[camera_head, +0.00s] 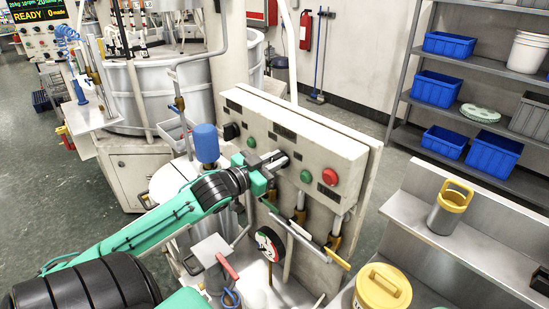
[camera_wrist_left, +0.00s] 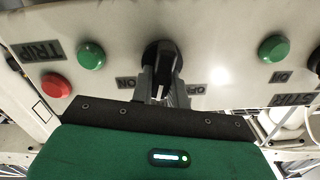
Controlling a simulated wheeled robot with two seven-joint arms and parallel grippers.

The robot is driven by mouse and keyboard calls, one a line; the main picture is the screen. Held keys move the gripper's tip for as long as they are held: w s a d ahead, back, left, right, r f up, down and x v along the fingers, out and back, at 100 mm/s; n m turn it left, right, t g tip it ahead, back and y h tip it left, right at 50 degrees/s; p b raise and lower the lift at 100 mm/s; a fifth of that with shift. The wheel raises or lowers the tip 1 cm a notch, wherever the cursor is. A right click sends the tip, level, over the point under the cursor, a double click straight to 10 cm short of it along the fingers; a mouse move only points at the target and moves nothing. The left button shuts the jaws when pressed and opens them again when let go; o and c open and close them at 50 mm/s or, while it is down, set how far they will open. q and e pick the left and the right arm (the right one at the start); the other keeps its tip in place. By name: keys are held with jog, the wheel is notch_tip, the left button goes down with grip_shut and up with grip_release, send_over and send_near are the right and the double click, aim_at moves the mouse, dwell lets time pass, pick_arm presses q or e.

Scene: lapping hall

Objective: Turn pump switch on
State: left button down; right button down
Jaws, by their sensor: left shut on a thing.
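The pump switch is a black rotary knob (camera_wrist_left: 158,52) on the beige control panel (camera_head: 318,142), with ON and OFF labels beside it in the left wrist view. In the head view the knob is mostly hidden behind my left gripper (camera_head: 277,161). My left gripper's fingers (camera_wrist_left: 164,88) reach up to the panel and are shut on the knob. The knob's exact angle is hard to tell. My right gripper is not in view.
A green button (camera_head: 306,176) and a red button (camera_head: 330,176) sit right of the knob, another green button (camera_head: 251,142) left. A blue-capped part (camera_head: 206,143) stands close to my left wrist. A gauge (camera_head: 269,244) and pipes hang below the panel.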

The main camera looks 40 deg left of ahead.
pick_arm(q)
jog(key=m, duration=0.2)
jog(key=m+p, duration=0.1)
jog(key=m, duration=0.2)
jog(key=shift+d+m, duration=0.3)
jog(key=m, duration=0.1)
jog(key=m+p, duration=0.1)
jog(key=m, duration=0.1)
jog(key=shift+d+f, duration=0.15)
jog(key=shift+f, duration=0.15)
jog(key=shift+m, duration=0.3)
jog(key=c, duration=1.4)
grip_release()
jog(key=shift+o, duration=0.2)
jog(key=shift+s+f, duration=0.1)
jog(key=shift+s, duration=0.1)
